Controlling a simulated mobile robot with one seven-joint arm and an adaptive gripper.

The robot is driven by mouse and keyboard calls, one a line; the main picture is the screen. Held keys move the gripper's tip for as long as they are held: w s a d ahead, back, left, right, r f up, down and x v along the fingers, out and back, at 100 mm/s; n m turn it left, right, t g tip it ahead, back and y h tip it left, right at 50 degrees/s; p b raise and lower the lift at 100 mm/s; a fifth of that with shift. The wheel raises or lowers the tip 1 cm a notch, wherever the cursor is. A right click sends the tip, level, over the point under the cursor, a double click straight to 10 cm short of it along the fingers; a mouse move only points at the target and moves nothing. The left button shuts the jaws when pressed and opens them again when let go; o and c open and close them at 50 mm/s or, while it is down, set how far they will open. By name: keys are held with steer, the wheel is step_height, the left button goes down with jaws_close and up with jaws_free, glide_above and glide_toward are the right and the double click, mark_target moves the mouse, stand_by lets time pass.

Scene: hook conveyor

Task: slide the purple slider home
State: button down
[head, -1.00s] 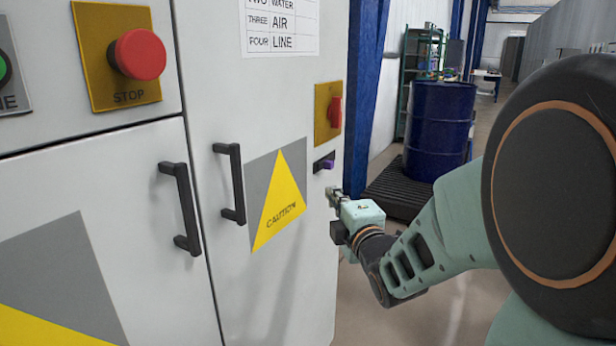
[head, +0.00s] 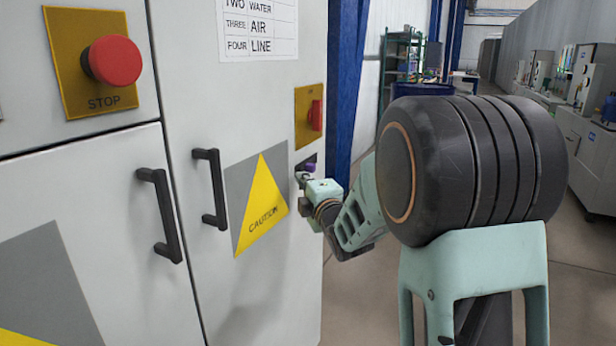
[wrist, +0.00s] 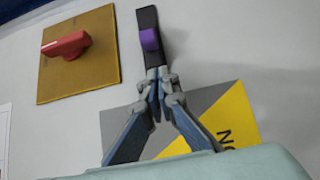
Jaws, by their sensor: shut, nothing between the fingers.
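The purple slider (head: 310,168) sits in a short black track on the front of the pale cabinet, below the red switch. In the wrist view the purple slider (wrist: 149,40) is on the black track (wrist: 148,16), with dark track showing on both sides of it. My gripper (head: 303,178) is at the cabinet face close to the slider. In the wrist view my gripper (wrist: 160,82) is shut and empty, its tips over the track's near end beside the slider. Whether the tips touch the slider or the panel I cannot tell.
A red switch on a yellow plate (head: 308,117) is just above the track. A caution sign (head: 258,204) and black handles (head: 210,188) are to the left. A red stop button (head: 113,60) is further left. A blue post (head: 352,90) stands behind the cabinet's right edge.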

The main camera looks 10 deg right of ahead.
mark_target(306, 170)
steer(key=shift+w+d, duration=1.05)
steer(key=shift+w, duration=0.1)
steer(key=w+d, duration=0.1)
steer(key=w+d+b, duration=0.1)
steer(key=w, duration=0.1)
steer(key=shift+w+d+r, duration=0.1)
steer(key=shift+w+d, duration=0.2)
steer(key=shift+d, duration=0.1)
